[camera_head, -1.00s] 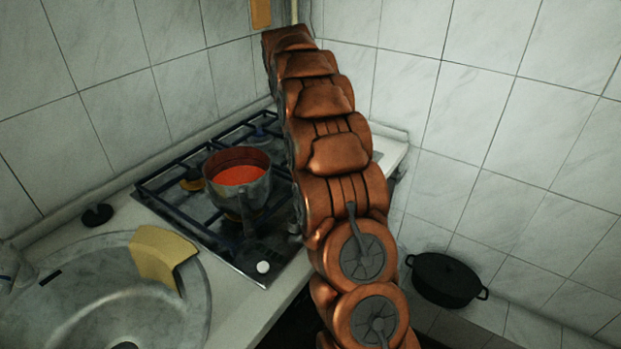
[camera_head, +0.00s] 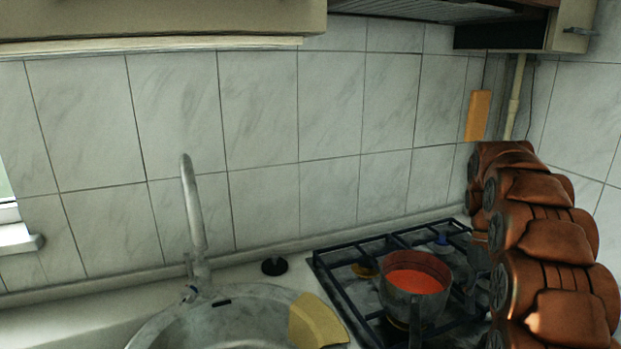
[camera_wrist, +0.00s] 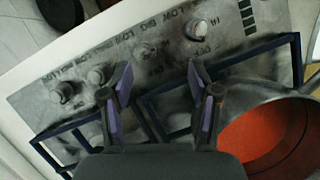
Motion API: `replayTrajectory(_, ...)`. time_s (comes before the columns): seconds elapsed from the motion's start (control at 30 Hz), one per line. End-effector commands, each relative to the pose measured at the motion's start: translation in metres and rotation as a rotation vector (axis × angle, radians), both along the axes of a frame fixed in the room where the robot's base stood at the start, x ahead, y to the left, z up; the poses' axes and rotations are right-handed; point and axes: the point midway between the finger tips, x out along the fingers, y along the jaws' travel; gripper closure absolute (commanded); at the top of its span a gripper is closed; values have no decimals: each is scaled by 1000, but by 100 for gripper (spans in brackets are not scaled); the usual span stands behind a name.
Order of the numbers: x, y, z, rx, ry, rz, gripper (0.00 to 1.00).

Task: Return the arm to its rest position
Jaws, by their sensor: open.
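My copper-coloured arm (camera_head: 550,240) rises at the right of the head view, bent and extended beside the stove. My gripper (camera_wrist: 158,80) shows in the wrist view with its two purple-padded fingers spread and nothing between them. It is above the stove's knob panel (camera_wrist: 150,55). In the head view the gripper is hidden behind the arm. A metal pot (camera_head: 415,300) with orange-red inside stands on the gas stove (camera_head: 350,305). It also shows right of the fingers in the wrist view (camera_wrist: 238,108), apart from them.
A round sink (camera_head: 180,325) with a tall tap (camera_head: 192,215) is left of the stove. A yellow cloth-like piece (camera_head: 315,322) lies over the sink rim. A small black stopper (camera_head: 274,266) sits on the counter. A cabinet (camera_head: 160,20) and hood (camera_head: 430,10) hang above.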

Motion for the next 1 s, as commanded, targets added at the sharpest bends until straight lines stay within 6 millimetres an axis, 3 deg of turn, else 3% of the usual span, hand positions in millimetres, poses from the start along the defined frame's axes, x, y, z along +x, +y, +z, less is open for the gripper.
replayTrajectory(0.07,-10,16,13,-5,-17,11,39)
replayTrajectory(0.43,-67,80,39,-15,-67,36,39)
replayTrajectory(1.0,-175,156,43,-12,-142,54,39)
